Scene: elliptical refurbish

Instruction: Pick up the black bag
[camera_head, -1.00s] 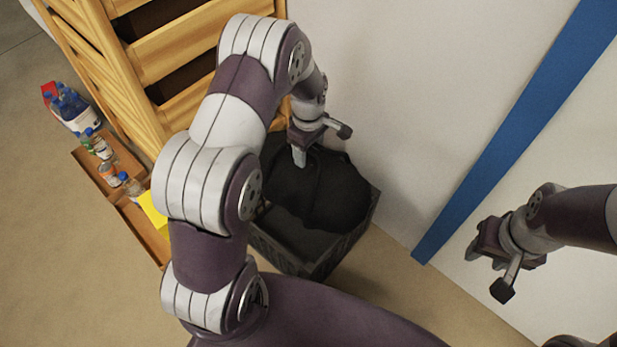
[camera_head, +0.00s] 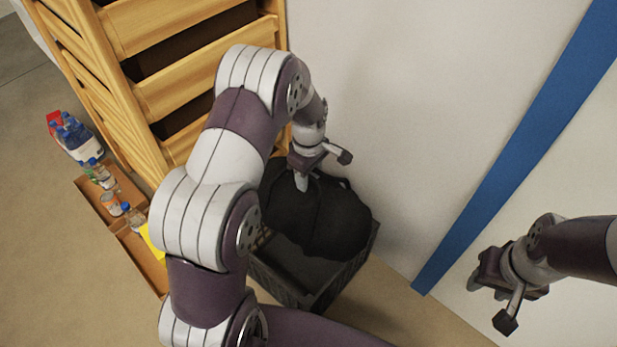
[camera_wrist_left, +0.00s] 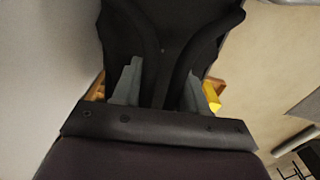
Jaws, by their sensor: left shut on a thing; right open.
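The black bag (camera_head: 325,218) sits bunched at the top of a dark crate (camera_head: 290,278) by the wall. My left gripper (camera_head: 302,184) is above the bag, its fingers down at the bag's top. In the left wrist view the bag (camera_wrist_left: 205,30) fills the upper middle, and its dark straps run down between the fingers of the left gripper (camera_wrist_left: 160,90). The left gripper is shut on the bag. My right gripper (camera_head: 490,305) is open and empty in front of the white wall at the right, away from the bag. The bag's underside is hidden.
A wooden slatted rack (camera_head: 185,50) stands behind and left of the crate. A brown divided tray (camera_head: 110,215) with several bottles lies on the floor at the left. More blue-capped bottles (camera_head: 75,135) stand beyond it. A white wall with a blue stripe (camera_head: 520,150) bounds the right.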

